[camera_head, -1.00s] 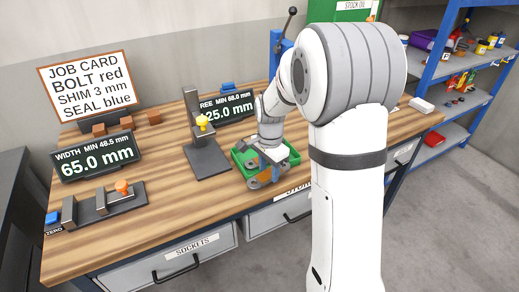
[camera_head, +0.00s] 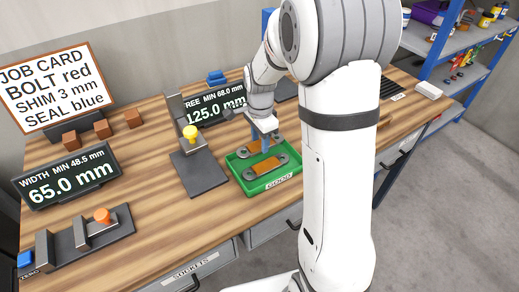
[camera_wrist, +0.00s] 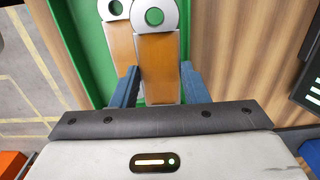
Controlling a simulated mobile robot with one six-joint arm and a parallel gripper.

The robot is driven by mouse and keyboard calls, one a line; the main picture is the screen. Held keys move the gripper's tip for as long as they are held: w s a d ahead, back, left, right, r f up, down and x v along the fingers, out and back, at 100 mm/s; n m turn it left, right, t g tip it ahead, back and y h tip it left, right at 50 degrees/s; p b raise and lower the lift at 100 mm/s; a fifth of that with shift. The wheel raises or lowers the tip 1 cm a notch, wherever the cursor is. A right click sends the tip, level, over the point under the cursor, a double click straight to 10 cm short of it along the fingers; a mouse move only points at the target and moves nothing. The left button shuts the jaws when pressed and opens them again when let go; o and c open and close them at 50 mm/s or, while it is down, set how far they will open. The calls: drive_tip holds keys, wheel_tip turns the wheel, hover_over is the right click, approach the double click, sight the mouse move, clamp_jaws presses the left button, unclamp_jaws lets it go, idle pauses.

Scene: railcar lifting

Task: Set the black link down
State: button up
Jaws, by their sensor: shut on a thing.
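My gripper (camera_head: 262,138) is over the green tray (camera_head: 243,190), its blue fingers (camera_wrist: 127,88) pointing down. In the wrist view they are closed on the sides of an orange-brown link (camera_wrist: 157,62) with a grey ringed end. A second, similar link (camera_wrist: 121,40) lies beside it on the left, partly overlapped in view. In the head view, the front link (camera_head: 267,166) lies in the tray, and the rear link (camera_head: 253,148) is under my gripper. Neither link looks wholly black. I cannot tell whether the held link touches the tray floor.
A dark stand with a yellow knob (camera_head: 190,132) is left of the tray. A gauge with an orange knob (camera_head: 102,216) and a "65.0 mm" display (camera_head: 70,175) are farther left. Brown blocks (camera_head: 102,128) sit behind. The bench between stand and gauge is clear.

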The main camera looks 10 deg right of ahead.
sight(259, 146)
drive_tip(key=f, duration=0.3)
drive_tip(key=shift+a+f, duration=0.2)
drive_tip(key=shift+f, duration=0.2)
drive_tip(key=shift+s+f, duration=0.25)
drive_tip(key=shift+f, duration=0.15)
clamp_jaws()
drive_tip(key=o, duration=1.3)
unclamp_jaws()
drive_tip(key=shift+s+f, duration=0.1)
drive_tip(key=shift+o, duration=0.2)
drive_tip(key=r, duration=1.2)
drive_tip(key=shift+w, duration=0.25)
drive_tip(key=s+r+n+t, duration=0.1)
drive_tip(key=s+r+n, duration=0.1)
drive_tip(key=s+n, duration=0.5)
drive_tip(key=s+r+n+t, duration=0.2)
drive_tip(key=s+n, duration=0.5)
drive_tip(key=s, duration=0.7)
drive_tip(key=shift+s+d+r, duration=0.2)
drive_tip(key=shift+d+r, duration=0.05)
drive_tip(key=shift+r, duration=0.05)
